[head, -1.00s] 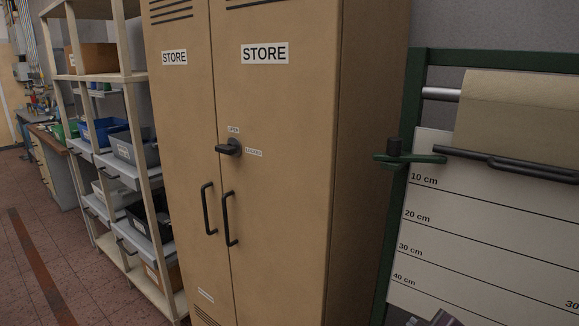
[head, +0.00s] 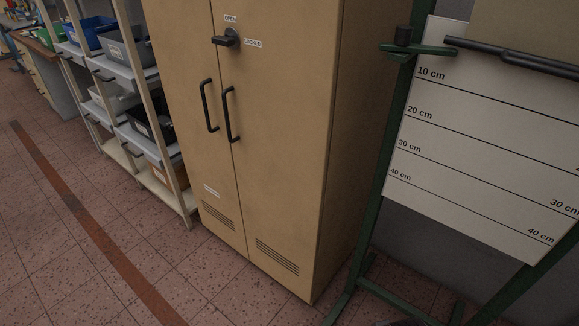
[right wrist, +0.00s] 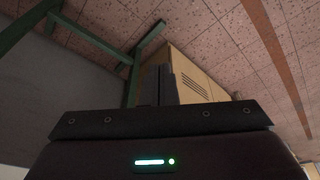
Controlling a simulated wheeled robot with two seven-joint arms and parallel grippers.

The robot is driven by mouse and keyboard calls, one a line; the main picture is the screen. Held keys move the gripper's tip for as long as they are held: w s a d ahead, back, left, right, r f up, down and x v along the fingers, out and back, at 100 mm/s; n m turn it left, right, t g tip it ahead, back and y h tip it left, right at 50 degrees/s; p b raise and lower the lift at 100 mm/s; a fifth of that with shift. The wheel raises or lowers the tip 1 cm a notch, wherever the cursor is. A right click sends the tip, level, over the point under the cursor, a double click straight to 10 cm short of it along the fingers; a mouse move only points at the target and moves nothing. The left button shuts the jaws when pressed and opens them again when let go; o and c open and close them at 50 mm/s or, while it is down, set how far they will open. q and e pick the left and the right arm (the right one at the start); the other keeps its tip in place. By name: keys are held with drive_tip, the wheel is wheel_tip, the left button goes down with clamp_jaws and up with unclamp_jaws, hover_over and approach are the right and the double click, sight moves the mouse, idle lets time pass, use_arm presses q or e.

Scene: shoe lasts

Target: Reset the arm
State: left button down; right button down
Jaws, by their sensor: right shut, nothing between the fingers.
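My right gripper (right wrist: 159,85) shows in the right wrist view, its dark fingers together and empty. It is upside down relative to the room there, with the tan cabinet's base behind the fingers and floor above. No gripper shows clearly in the head view; only a dark sliver of my arm is at its bottom edge. My left gripper is in neither view. The tan store cabinet (head: 282,130) stands closed in the middle of the head view, with a black latch knob (head: 228,39) and two black handles.
A green-framed stand (head: 393,130) with a marked white board (head: 470,150) is right of the cabinet. A shelf rack (head: 172,165) with bins is on the left. The tiled floor (head: 90,270) is open in front, with a rust-coloured strip (head: 85,215) along it.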

drive_tip(key=s+d+f, duration=0.1)
drive_tip(key=s+f, duration=0.3)
drive_tip(key=f, duration=0.6)
drive_tip(key=s+f+g, duration=0.1)
drive_tip(key=s+f, duration=0.3)
drive_tip(key=f, duration=0.6)
drive_tip(key=s+d+f, duration=0.1)
drive_tip(key=s+f, duration=0.4)
drive_tip(key=f, duration=0.5)
drive_tip(key=s+d+f+g, duration=0.1)
drive_tip(key=s+d+f, duration=0.1)
drive_tip(key=s+f, duration=0.4)
drive_tip(key=s, duration=0.4)
drive_tip(key=shift+s, duration=0.2)
drive_tip(key=shift+f, duration=0.1)
